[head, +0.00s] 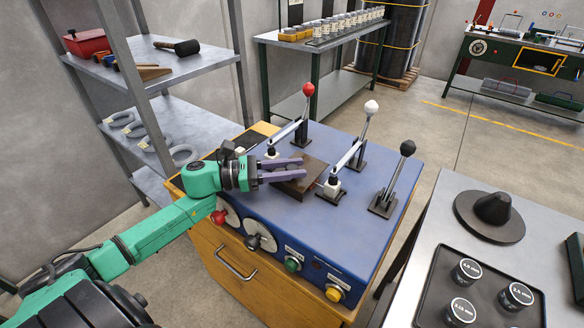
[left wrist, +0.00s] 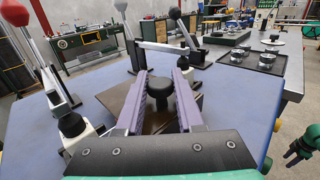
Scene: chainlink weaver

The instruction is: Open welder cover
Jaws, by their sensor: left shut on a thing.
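The welder is a blue-topped machine (head: 345,245) on a wooden cabinet. Its brown cover plate (head: 312,184) appears to lie flat on the blue top, between the levers. In the left wrist view, the brown plate (left wrist: 158,122) shows below a black knob (left wrist: 159,88). My left gripper (head: 301,168), with purple fingers, reaches over the plate from the left. In the left wrist view, its fingers (left wrist: 158,85) stand on both sides of the knob and are shut on it. The fingers hide the knob in the head view.
Levers with red (head: 309,89), white (head: 371,107) and black (head: 407,148) knobs stand close around the plate. Dials and buttons (head: 333,293) line the front. A metal table (head: 425,215) with a tray of round pots is at right, a shelf (head: 165,60) at left.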

